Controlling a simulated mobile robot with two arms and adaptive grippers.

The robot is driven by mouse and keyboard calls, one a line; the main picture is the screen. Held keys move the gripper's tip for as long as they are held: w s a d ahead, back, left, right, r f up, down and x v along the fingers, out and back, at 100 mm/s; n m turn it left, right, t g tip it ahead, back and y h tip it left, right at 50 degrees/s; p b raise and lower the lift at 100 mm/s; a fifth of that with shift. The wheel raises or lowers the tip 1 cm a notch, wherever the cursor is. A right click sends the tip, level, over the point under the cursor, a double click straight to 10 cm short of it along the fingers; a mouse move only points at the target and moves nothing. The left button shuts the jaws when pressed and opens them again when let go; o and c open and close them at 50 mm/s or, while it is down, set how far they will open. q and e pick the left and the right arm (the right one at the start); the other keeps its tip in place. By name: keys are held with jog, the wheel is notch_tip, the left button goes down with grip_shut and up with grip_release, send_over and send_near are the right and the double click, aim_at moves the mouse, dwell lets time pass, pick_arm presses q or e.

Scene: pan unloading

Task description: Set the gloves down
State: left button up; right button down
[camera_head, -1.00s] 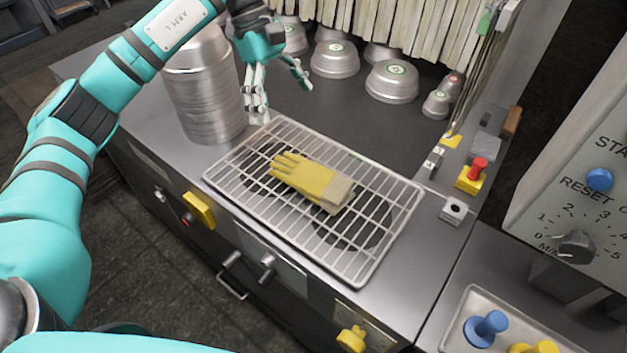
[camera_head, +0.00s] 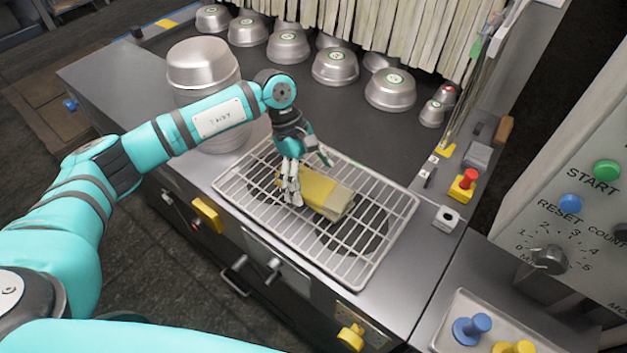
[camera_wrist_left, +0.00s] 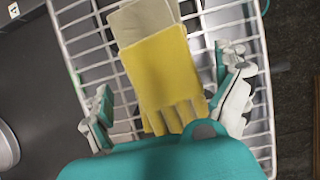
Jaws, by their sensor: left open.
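The yellow gloves (camera_head: 325,190) with a pale cuff lie flat on the wire rack (camera_head: 372,265). In the head view their finger end is partly hidden behind my left gripper (camera_head: 308,180). That gripper is open, just over the finger end of the gloves. In the left wrist view the gloves (camera_wrist_left: 162,68) lie between the spread fingers of my left gripper (camera_wrist_left: 168,100), with the glove fingers nearest the palm. I cannot tell whether the fingers touch the gloves. My right gripper is not in view.
Stacked metal pans (camera_head: 203,70) stand left of the rack, behind my left arm. Several upturned pans (camera_head: 390,90) sit near the strip curtain (camera_head: 400,35). A red button on a yellow box (camera_head: 465,184) and a control panel (camera_head: 590,215) are at the right.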

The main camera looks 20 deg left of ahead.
pick_arm(q)
jog(key=shift+d+f, duration=0.15)
jog(key=shift+f, duration=0.45)
jog(key=c, duration=1.2)
jog(key=shift+r, duration=0.2)
